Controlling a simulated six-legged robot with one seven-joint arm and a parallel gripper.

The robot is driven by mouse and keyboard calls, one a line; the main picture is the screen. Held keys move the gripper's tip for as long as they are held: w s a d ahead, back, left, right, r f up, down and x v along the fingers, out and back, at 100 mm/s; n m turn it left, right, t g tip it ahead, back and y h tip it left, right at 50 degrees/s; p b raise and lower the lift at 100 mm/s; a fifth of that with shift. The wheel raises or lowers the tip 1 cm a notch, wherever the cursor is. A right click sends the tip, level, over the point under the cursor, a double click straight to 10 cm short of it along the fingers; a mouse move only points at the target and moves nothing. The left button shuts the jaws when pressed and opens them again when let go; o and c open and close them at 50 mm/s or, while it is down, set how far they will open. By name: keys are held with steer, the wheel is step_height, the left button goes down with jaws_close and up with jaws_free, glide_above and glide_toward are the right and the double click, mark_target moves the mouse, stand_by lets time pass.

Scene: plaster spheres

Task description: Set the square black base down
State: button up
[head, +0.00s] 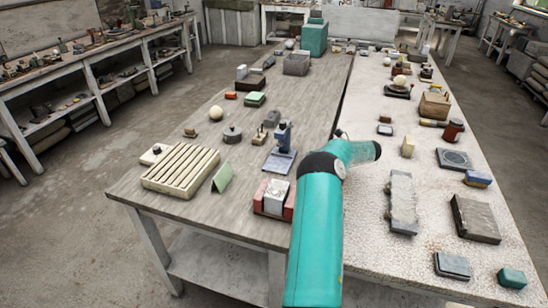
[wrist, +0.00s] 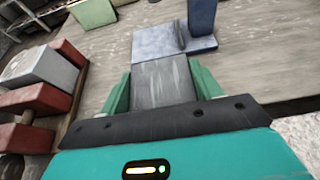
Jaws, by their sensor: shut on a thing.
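In the wrist view my gripper (wrist: 162,74) has its two green fingers on either side of a dark grey-black square slab, which I take to be the square black base (wrist: 165,86). The fingers are shut on it. Its far edge lies close to a blue stand (wrist: 157,42) in the picture. I cannot tell whether the base touches the tabletop. In the head view my teal arm reaches over the table, and neither the gripper nor the held base can be made out there.
The blue stand with a post (head: 281,158) is on the wooden table (head: 235,222). Red and white blocks (head: 275,197) stand near the front edge, with a green card (head: 222,177) and a slatted tray (head: 181,168) to the left. The speckled right-hand tabletop carries slabs and tins.

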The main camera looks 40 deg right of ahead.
glide_above(280, 162)
steer(key=s+d, duration=0.1)
steer(key=s, duration=0.2)
steer(key=shift+s+d+r, duration=0.15)
steer(key=w, duration=0.1)
steer(key=w+a, duration=0.2)
steer(key=shift+w, duration=0.4)
steer(key=shift+s+d+f, duration=0.1)
steer(key=shift+s+f, duration=0.05)
steer(key=shift+f, duration=0.65)
steer(key=shift+r, duration=0.1)
steer(key=o, duration=1.2)
steer(key=shift+f, duration=0.2)
steer(key=shift+r, duration=0.1)
steer(key=shift+s+d+r, duration=0.1)
steer(key=shift+s, duration=0.05)
steer(key=v, duration=1.1)
steer(key=shift+s+d, duration=0.15)
steer(key=shift+s, duration=0.05)
